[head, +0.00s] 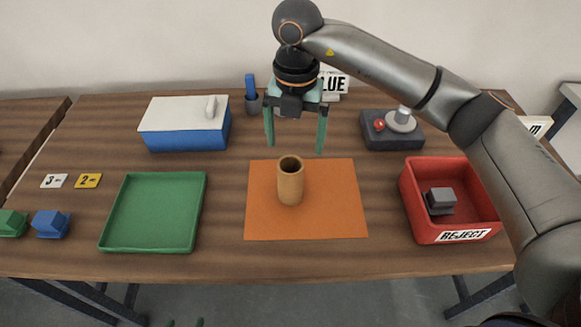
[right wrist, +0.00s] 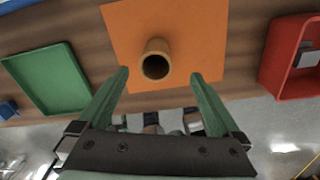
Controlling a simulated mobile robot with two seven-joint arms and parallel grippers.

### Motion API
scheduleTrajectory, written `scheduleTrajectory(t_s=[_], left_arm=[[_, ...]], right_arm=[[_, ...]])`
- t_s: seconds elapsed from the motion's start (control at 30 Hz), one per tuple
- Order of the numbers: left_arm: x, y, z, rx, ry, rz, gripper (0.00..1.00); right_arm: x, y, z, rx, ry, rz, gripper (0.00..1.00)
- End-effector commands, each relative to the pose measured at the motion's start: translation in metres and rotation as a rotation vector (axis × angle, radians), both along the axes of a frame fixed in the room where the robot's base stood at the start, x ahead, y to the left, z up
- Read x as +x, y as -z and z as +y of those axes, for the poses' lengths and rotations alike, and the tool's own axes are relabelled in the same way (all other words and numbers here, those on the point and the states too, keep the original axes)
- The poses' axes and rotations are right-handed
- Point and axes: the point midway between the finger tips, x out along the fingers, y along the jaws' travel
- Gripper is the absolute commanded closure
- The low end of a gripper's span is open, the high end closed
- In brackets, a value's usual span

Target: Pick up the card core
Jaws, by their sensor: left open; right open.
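The card core (head: 290,188) is a brown hollow tube standing upright on the orange mat (head: 340,210). In the right wrist view the card core (right wrist: 155,62) shows its open top, beyond and between the fingertips. My right gripper (head: 295,148) is open and empty, its green fingers pointing down above and slightly behind the core in the head view. It also shows in the right wrist view (right wrist: 159,75), with a finger to either side and nothing between them. Only the green fingertips of my left gripper (head: 185,322) show at the bottom edge of the head view, apart and empty.
A green tray (head: 150,213) lies left of the mat, and a red reject bin (head: 415,205) with a grey block stands right. The mat around the core is clear.

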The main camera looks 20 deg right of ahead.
Motion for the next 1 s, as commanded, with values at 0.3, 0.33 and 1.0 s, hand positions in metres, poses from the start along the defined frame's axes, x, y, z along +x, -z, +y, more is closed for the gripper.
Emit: scheduleTrajectory(t_s=[0.3,0.33,1.0], left_arm=[[-0.007,-0.002,0.000,0.000,-0.001,0.014,0.29],[-0.007,-0.003,0.000,0.000,-0.001,0.014,0.29],[-0.005,-0.013,0.000,0.000,0.000,0.012,0.29]], right_arm=[[-0.001,0.055,0.000,-0.001,0.000,0.005,0.00],[-0.001,0.058,0.000,-0.002,0.000,0.005,0.00],[0.001,0.120,0.008,0.000,-0.002,0.001,0.00]])
